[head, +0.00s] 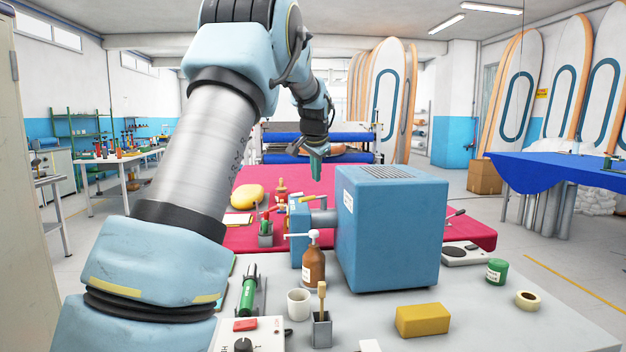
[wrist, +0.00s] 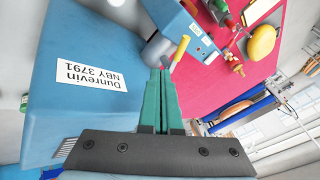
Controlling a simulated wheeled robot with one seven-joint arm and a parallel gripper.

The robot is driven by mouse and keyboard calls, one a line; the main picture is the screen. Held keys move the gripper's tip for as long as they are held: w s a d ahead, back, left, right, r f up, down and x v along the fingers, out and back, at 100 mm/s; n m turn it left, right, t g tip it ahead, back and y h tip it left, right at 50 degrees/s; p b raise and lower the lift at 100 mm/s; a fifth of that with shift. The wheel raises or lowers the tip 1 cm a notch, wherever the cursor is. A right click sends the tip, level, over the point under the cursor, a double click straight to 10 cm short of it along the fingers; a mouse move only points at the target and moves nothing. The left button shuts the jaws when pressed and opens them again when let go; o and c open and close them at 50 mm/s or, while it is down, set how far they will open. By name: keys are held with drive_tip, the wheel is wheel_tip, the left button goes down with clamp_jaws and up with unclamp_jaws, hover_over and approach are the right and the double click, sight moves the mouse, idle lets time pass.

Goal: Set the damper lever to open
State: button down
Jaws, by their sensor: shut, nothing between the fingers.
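The large blue blower box (head: 393,235) stands on the grey table, with a grey duct (head: 322,217) joining it to a smaller blue box (head: 300,250). A yellow lever (wrist: 180,52) sticks out by the grey duct (wrist: 157,50) in the wrist view; I take it to be the damper lever. It shows only faintly in the head view (head: 309,193), and its setting cannot be read. My gripper (head: 316,178) points down above the duct, beside the large box. Its green fingers are together and empty; in the wrist view the tips (wrist: 161,72) appear close to the lever, contact unclear.
A brown pump bottle (head: 314,267), a white mug (head: 299,303) and a brush in a grey holder (head: 322,330) stand before the duct. A yellow block (head: 422,320) lies in front of the box. A red table (head: 470,232) with small items lies behind.

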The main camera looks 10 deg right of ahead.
drive_tip(key=p, duration=0.3)
approach(308, 213)
drive_tip(key=w+d, duration=0.1)
drive_tip(key=d, duration=0.2)
drive_tip(key=shift+w+a+f+p, duration=0.25)
drive_tip(key=shift+w+p, duration=0.1)
drive_tip(key=shift+w, duration=0.3)
drive_tip(key=shift+w+a+f+p, duration=0.2)
drive_tip(key=shift+w+p, duration=0.1)
drive_tip(key=shift+w, duration=0.4)
drive_tip(key=shift+w+a+f+p, duration=0.15)
drive_tip(key=shift+w+f+p, duration=0.15)
drive_tip(key=shift+w, duration=0.35)
drive_tip(key=shift+w+a, duration=0.1)
drive_tip(key=shift+w+a+m, duration=0.15)
drive_tip(key=shift+m, duration=0.15)
